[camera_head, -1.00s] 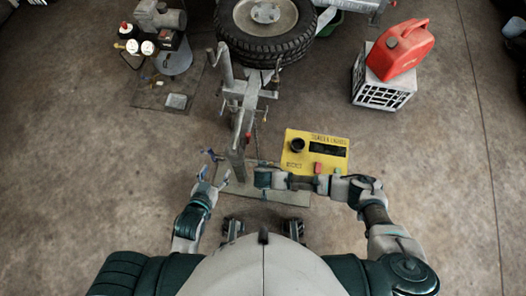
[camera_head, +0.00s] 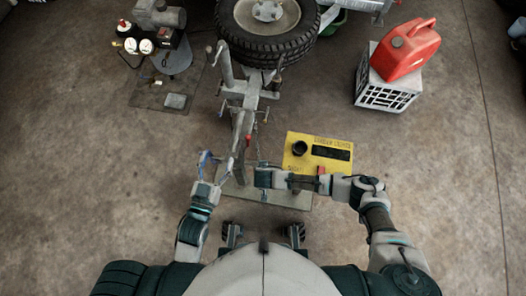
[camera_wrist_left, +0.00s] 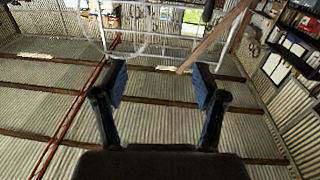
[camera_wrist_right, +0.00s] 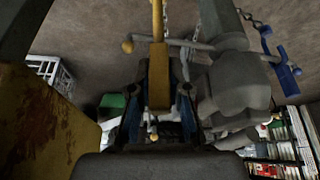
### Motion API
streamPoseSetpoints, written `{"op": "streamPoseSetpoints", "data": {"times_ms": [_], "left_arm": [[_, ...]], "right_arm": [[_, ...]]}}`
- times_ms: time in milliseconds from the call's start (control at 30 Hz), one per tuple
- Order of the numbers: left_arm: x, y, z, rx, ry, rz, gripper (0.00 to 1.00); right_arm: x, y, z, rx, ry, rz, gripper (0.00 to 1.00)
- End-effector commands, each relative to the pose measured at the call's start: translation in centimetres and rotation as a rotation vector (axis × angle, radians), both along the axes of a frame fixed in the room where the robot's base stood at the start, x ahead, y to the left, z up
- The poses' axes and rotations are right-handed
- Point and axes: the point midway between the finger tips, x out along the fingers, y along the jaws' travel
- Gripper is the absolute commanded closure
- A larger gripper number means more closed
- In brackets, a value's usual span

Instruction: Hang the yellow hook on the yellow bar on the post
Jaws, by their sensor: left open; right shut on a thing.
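My right gripper (camera_head: 262,178) is low in front of the grey post (camera_head: 240,148). In the right wrist view its fingers (camera_wrist_right: 158,100) are closed around the flat shank of the yellow hook (camera_wrist_right: 158,75), which points up the picture. A thin bar with a yellow ball end (camera_wrist_right: 128,46) crosses beside the hook; I cannot tell whether they touch. The hook is too small to make out in the head view. My left gripper (camera_head: 215,172) is open and empty left of the post, close to a blue hook (camera_head: 206,158). The left wrist view shows its spread fingers (camera_wrist_left: 160,90).
A yellow panel (camera_head: 317,152) stands close beyond my right forearm. A tyre (camera_head: 267,22) is behind the post. A red fuel can (camera_head: 404,46) sits on a white crate (camera_head: 386,88). A compressor (camera_head: 160,40) stands back left. The left floor is clear.

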Motion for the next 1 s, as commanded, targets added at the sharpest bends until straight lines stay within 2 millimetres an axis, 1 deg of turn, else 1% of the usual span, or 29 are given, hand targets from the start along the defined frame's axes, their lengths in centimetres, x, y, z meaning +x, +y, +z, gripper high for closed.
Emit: {"op": "streamPoseSetpoints", "data": {"times_ms": [33, 433, 800, 1000], "left_arm": [[0.0, -0.1, 0.1, -0.007, -0.022, 0.000, 0.29], [-0.2, -0.4, 3.1, -0.072, -0.230, -0.001, 0.29], [-0.4, -0.4, 4.0, -0.092, -0.296, -0.001, 0.29], [-0.5, -0.4, 4.4, -0.102, -0.328, 0.001, 0.29]], "right_arm": [[0.1, 0.0, -0.3, 0.001, 0.001, 0.000, 1.00], [1.1, 0.1, -1.0, 0.001, 0.002, -0.001, 1.00], [4.0, 0.4, -0.8, 0.001, 0.000, -0.001, 1.00], [5.0, 0.4, -0.8, 0.001, 0.000, -0.001, 1.00]]}}
